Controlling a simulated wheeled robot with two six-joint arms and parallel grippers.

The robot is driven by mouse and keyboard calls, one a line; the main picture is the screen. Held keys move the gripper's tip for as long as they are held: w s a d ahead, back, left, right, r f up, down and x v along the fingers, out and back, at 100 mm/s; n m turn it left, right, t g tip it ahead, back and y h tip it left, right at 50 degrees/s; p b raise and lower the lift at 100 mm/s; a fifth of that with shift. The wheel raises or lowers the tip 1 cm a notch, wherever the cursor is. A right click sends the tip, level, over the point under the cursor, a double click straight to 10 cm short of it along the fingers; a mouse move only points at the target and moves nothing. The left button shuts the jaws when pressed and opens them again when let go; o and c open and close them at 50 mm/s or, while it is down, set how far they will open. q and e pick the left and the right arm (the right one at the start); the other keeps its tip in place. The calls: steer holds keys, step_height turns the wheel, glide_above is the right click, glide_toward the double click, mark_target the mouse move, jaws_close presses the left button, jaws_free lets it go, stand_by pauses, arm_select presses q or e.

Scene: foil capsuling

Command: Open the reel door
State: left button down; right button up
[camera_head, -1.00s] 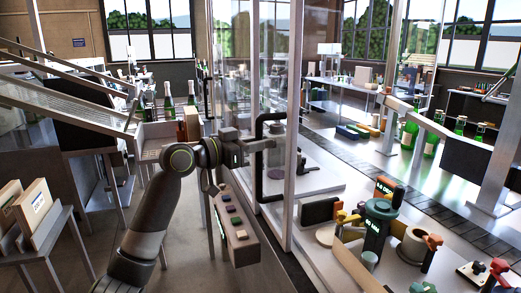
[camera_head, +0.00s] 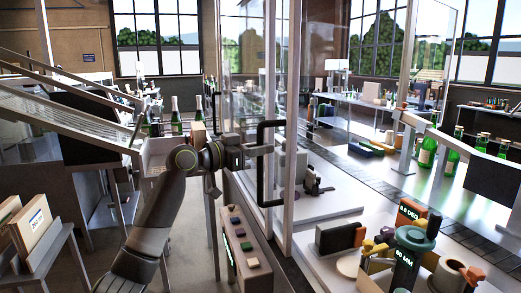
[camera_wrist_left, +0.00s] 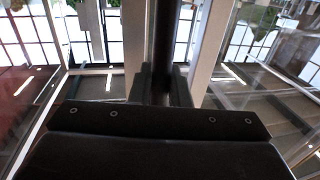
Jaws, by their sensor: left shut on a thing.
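The reel door is a tall clear glass panel with a pale metal frame (camera_head: 289,170) in the middle of the head view. A black C-shaped handle (camera_head: 262,186) stands upright on it. How far the door stands open is unclear. My right gripper is not in view.
A button panel (camera_head: 240,235) stands just below my left gripper. Right of the door, a bench carries a green device (camera_head: 408,258) and an orange-and-dark block (camera_head: 340,237). Green bottles (camera_head: 427,152) stand farther right. Cartons (camera_head: 30,225) sit on a stand at the left.

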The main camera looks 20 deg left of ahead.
arm_select(q)
steer(key=c, duration=1.4)
jaws_free()
steer(key=shift+c, duration=0.2)
steer(key=b+v, duration=0.5)
steer(key=v, duration=1.2)
steer(key=shift+s, duration=0.2)
steer(key=shift+a, duration=0.15)
